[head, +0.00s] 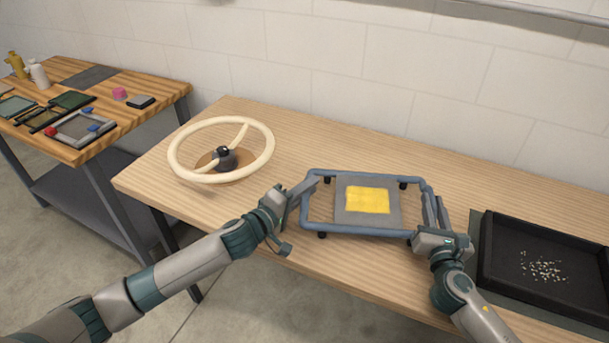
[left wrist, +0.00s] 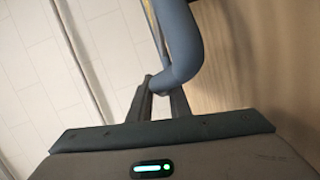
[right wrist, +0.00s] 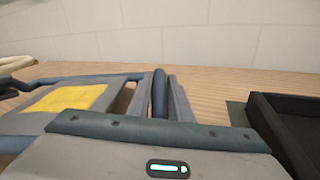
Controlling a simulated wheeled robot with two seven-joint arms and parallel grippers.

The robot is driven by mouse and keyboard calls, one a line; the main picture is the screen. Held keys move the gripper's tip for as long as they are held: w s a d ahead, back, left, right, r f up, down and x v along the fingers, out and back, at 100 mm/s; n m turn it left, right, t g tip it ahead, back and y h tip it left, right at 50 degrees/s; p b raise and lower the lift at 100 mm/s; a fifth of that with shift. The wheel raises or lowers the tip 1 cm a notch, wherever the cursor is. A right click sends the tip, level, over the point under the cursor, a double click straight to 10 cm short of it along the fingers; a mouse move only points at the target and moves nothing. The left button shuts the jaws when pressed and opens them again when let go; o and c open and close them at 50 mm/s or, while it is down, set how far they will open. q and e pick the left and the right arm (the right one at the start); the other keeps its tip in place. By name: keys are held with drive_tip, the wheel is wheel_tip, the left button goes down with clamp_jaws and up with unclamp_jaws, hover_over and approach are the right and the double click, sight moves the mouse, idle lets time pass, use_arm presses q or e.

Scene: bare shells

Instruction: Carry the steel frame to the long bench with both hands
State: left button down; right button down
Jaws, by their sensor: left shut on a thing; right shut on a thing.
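The steel frame (head: 362,231) is a blue-grey tube rectangle with rounded corners, black feet and a grey plate bearing a yellow patch (head: 367,200). It is over the front middle of the long wooden bench (head: 300,137), looking about level; I cannot tell whether its feet touch the top. My left gripper (head: 308,188) is shut on its left end tube, which also shows between the fingers in the left wrist view (left wrist: 180,45). My right gripper (head: 433,208) is shut on its right end tube, seen in the right wrist view (right wrist: 159,95).
A cream steering wheel (head: 221,120) on a round brown base stands left of the frame. A black tray (head: 545,230) with small pale bits lies on a dark mat to the right. A second table (head: 150,86) with several small items stands at far left.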

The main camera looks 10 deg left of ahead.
use_arm(q)
drive_tip(key=shift+f+b, duration=0.5)
drive_tip(key=shift+f, duration=0.05)
use_arm(e)
drive_tip(key=shift+d+f, duration=0.1)
drive_tip(key=shift+f, duration=0.35)
use_arm(q)
drive_tip(key=c, duration=1.6)
unclamp_jaws()
drive_tip(key=shift+c, duration=0.2)
use_arm(e)
drive_tip(key=c, duration=1.6)
unclamp_jaws()
use_arm(q)
drive_tip(key=shift+s+r, duration=0.1)
drive_tip(key=shift+v, duration=6.05)
drive_tip(key=shift+d, duration=0.1)
use_arm(e)
drive_tip(key=shift+s, duration=0.2)
drive_tip(key=s, duration=1.1)
drive_tip(key=shift+d, duration=0.35)
drive_tip(key=shift+s, duration=0.35)
